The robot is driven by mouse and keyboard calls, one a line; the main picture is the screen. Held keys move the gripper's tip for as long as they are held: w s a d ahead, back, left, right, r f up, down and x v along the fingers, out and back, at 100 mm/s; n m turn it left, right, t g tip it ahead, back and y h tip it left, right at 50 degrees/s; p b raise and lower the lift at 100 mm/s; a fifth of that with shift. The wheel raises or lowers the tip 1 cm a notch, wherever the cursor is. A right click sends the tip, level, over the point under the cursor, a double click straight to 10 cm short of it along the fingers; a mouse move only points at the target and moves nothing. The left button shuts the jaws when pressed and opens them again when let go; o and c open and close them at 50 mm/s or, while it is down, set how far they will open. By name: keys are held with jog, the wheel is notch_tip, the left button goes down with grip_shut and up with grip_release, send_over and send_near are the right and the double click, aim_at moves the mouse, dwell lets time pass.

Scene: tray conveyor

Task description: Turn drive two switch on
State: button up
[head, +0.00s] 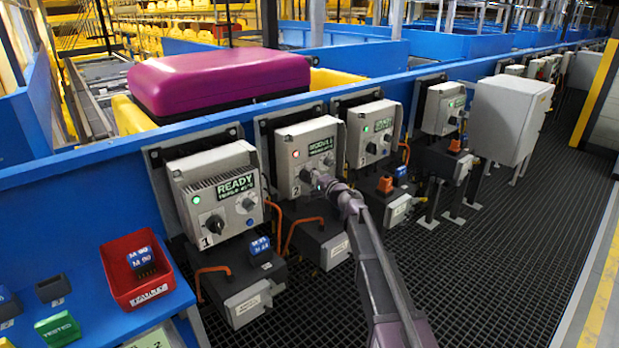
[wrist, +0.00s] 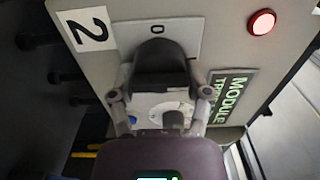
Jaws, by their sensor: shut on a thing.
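The drive two box (head: 289,139), marked 2, is a grey unit on the blue conveyor side. Its lamp (wrist: 261,22) is lit red and its green display (wrist: 228,100) reads MODULE, with a second line I cannot read surely. The black rotary switch (wrist: 158,62) sits beside a plate with a 0 mark (wrist: 157,29). My gripper (head: 316,181) is at the front of this box. In the wrist view my gripper (wrist: 157,97) has a finger on each side of the switch and is shut on it. The head view hides most of the switch behind my gripper.
Drive one box (head: 205,171) on the left shows READY, and drive three box (head: 373,134) is close on the right. A red bin (head: 128,270) holds a blue module.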

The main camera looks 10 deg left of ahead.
jog(key=shift+w, duration=0.15)
jog(key=o, duration=1.2)
jog(key=shift+a, duration=0.1)
jog(key=v, duration=1.2)
